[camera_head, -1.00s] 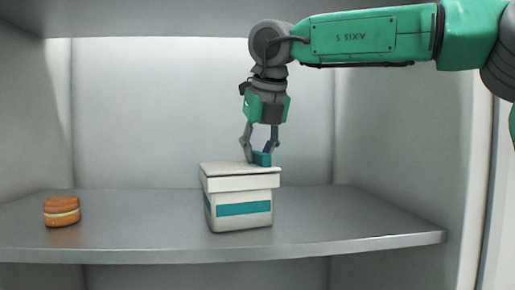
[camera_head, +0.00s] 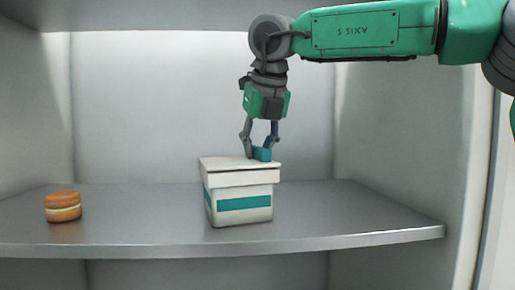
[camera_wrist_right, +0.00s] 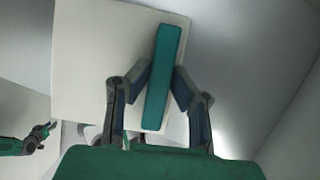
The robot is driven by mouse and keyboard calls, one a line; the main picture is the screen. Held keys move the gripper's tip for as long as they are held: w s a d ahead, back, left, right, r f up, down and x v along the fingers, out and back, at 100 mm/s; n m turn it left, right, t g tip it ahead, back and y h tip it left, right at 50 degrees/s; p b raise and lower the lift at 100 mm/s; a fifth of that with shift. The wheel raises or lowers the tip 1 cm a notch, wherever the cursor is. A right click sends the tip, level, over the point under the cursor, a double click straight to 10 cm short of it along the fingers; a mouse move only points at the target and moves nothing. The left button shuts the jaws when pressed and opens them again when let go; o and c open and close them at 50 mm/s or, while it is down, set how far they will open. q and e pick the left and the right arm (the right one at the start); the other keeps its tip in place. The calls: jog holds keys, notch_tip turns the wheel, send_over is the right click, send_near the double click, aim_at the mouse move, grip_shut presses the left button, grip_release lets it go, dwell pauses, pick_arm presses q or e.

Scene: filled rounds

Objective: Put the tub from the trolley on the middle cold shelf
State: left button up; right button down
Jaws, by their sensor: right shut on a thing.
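The tub (camera_head: 240,196) is a white box with a lid and a teal band, upright on the shelf in the head view. Its underside appears to meet the shelf, though I cannot tell whether it bears its full weight. My right gripper (camera_head: 261,150) is above the lid, shut on the tub's teal handle. In the right wrist view the fingers of my right gripper (camera_wrist_right: 162,82) press both sides of the handle (camera_wrist_right: 162,85), over the pale lid (camera_wrist_right: 95,60). My left gripper (camera_wrist_right: 42,135) appears small at that view's lower left; its jaws are too small to read.
The shelf (camera_head: 340,215) is grey with a bare front edge. An orange-brown macaron with a pale filling (camera_head: 63,207) sits on it at the far left. The shelf is clear between the macaron and tub, and to the tub's right. Another shelf (camera_head: 170,14) is overhead.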

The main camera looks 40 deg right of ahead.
jog(key=shift+f, duration=0.1)
dwell(0.3)
jog(key=c, duration=0.9)
grip_release()
notch_tip(320, 180, up, 7)
jog(key=p, duration=0.7)
jog(key=shift+p, duration=0.35)
